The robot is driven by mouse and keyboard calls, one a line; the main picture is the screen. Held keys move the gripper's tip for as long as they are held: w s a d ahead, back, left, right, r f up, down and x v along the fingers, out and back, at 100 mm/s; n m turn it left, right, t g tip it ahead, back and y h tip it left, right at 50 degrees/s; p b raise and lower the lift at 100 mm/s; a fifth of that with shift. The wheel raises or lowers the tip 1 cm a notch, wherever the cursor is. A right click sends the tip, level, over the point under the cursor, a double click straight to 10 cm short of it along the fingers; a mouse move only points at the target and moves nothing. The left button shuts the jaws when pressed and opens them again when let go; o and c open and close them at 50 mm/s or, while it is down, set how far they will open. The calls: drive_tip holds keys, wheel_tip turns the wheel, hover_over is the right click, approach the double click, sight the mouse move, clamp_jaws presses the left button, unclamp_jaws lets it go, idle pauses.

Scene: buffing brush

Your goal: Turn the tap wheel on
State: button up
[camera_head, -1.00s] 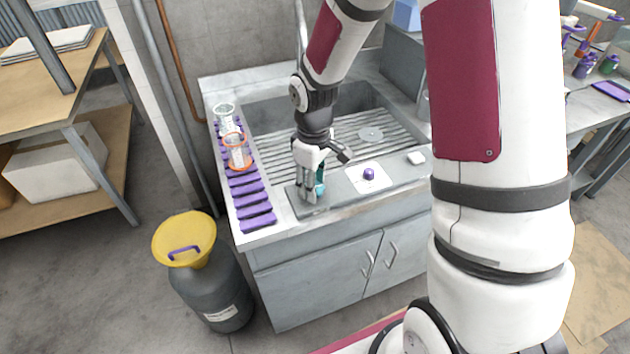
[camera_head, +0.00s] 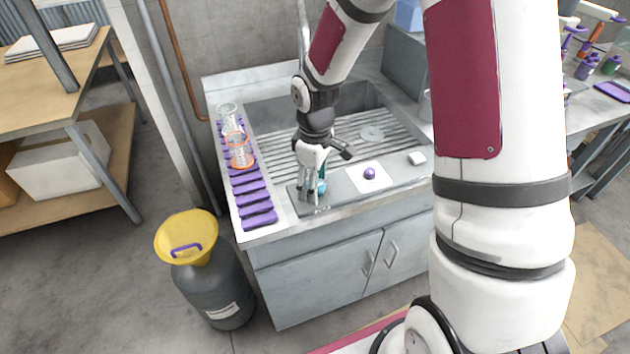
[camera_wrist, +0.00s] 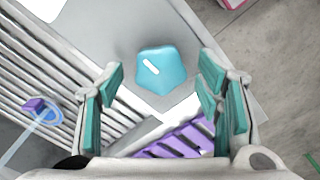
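A teal, lobed wheel (camera_wrist: 160,70) sits on the grey front ledge of the sink and looks like the tap wheel. In the head view only a small part of it (camera_head: 322,187) shows beside my fingers. My gripper (camera_head: 311,190) points down over the ledge at this wheel. In the wrist view my gripper (camera_wrist: 160,82) is open, with teal-padded fingers to the left and right of the wheel. Gaps show on both sides, so the fingers do not touch it. How deep the fingertips reach around it is unclear.
A purple knob (camera_head: 370,173) stands on a white plate to the right. A purple slatted rack (camera_head: 250,197) with glass flasks (camera_head: 240,154) lines the sink's left edge. A grey drum with a yellow funnel (camera_head: 186,238) stands on the floor at the left.

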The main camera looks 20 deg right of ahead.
wheel_tip(320, 180, up, 12)
idle(0.7)
idle(0.4)
drive_tip(key=s+r+m+t, duration=0.2)
drive_tip(key=s+r+m, duration=0.2)
drive_tip(key=s+r, duration=0.3)
drive_tip(key=s+r+m+t, duration=0.3)
drive_tip(key=s+r+m, duration=0.2)
drive_tip(key=s, duration=0.9)
wheel_tip(320, 180, up, 3)
drive_tip(key=shift+s+r, duration=0.15)
